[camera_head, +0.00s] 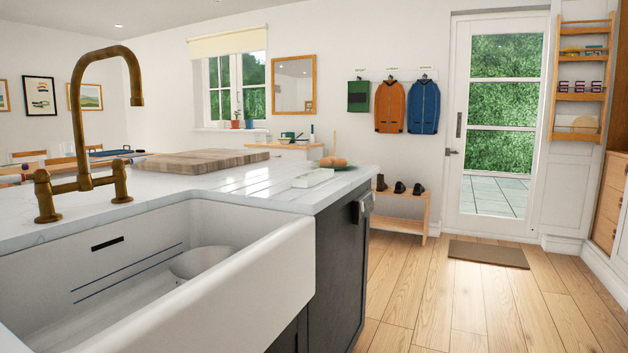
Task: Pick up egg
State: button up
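Brown eggs (334,161) sit close together at the far right corner of the white counter. They appear to rest on a green dish (346,167), whose rim shows at their right. How many eggs there are is hard to tell at this size. My gripper is not in view.
A white sink (190,290) with a brass tap (92,130) fills the near left. The wooden floor (460,290) at right is clear up to the doormat (488,254) and glass door (497,130).

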aim_at(326, 162)
jog(key=i+l+u, duration=0.2)
jog(key=i+l, duration=0.4)
jog(key=i+l+u, duration=0.2)
jog(key=i+l, duration=0.35)
jog(key=l, duration=0.15)
